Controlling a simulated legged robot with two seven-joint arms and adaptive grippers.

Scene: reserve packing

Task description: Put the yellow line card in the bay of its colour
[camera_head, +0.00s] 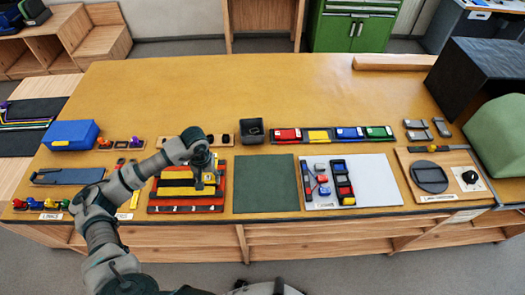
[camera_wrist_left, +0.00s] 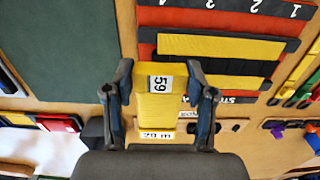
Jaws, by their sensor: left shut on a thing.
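The yellow line card (camera_wrist_left: 158,107), marked 59, is between the fingers of my left gripper (camera_wrist_left: 158,92) in the left wrist view. The gripper is shut on it. In the head view my left gripper (camera_head: 209,186) is over the right part of a striped board (camera_head: 186,209) with red and yellow strips and dark dividers. I cannot tell the card's height above the board. A rack (camera_head: 302,135) behind it has red, yellow, blue and green bays; its yellow bay (camera_head: 318,135) is second from the left. My right gripper is not in view.
A dark green mat (camera_head: 266,183) lies right of the striped board. Beyond it is a pale sheet (camera_head: 378,180) with small coloured blocks. A dark open box (camera_head: 252,131) stands behind the mat. A blue case (camera_head: 71,135) is at left.

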